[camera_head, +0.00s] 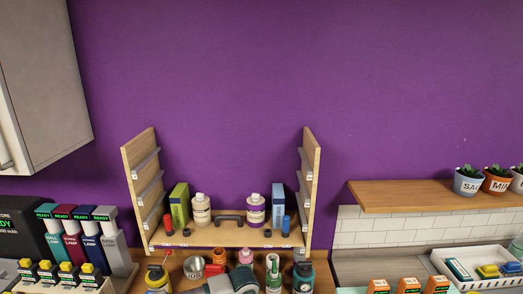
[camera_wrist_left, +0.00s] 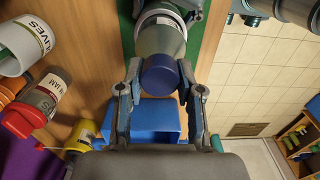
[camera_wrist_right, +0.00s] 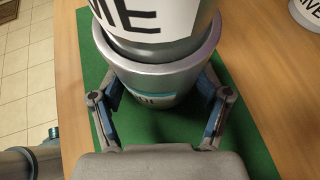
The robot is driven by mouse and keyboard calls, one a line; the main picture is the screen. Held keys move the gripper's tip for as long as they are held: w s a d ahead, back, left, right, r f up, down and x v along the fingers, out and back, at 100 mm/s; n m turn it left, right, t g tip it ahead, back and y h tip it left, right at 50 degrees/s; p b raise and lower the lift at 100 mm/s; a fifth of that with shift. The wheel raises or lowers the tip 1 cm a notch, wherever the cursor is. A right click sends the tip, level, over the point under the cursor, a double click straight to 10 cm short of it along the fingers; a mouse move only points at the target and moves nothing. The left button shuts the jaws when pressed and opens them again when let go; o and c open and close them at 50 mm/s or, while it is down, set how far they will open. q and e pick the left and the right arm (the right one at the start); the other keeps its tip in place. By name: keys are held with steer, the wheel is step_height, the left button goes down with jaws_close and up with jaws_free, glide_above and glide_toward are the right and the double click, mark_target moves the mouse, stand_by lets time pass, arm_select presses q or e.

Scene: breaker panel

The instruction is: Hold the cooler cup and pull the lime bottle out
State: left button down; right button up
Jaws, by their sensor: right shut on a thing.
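In the right wrist view the grey metallic cooler cup (camera_wrist_right: 160,68) stands upright on a green mat (camera_wrist_right: 75,70), with part of a label showing. A white bottle lettered "ME" (camera_wrist_right: 155,18), matching the lime bottle, sits in its mouth. My right gripper (camera_wrist_right: 162,85) is shut on the cup, one finger on each side. In the left wrist view the bottle shows a dark blue cap (camera_wrist_left: 160,76) and a grey-green shoulder (camera_wrist_left: 160,40). My left gripper (camera_wrist_left: 160,66) is open, with its fingers on either side of the cap and shoulder. Finger contact there is unclear.
A blue bin (camera_wrist_left: 150,113), a jam jar (camera_wrist_left: 45,95) and a white cup (camera_wrist_left: 25,48) are near my left gripper. The head view shows a wooden rack (camera_head: 225,236), a wall shelf (camera_head: 420,194) and a white basket (camera_head: 450,272). The counter's front is crowded.

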arm_select(q)
steer(key=shift+r, duration=3.7)
arm_select(e)
steer(key=shift+f, duration=0.1)
arm_select(q)
steer(key=shift+r, duration=0.15)
steer(key=shift+r, duration=1.65)
steer(key=shift+w, duration=0.1)
arm_select(e)
steer(key=o, duration=1.3)
steer(key=shift+c, duration=0.2)
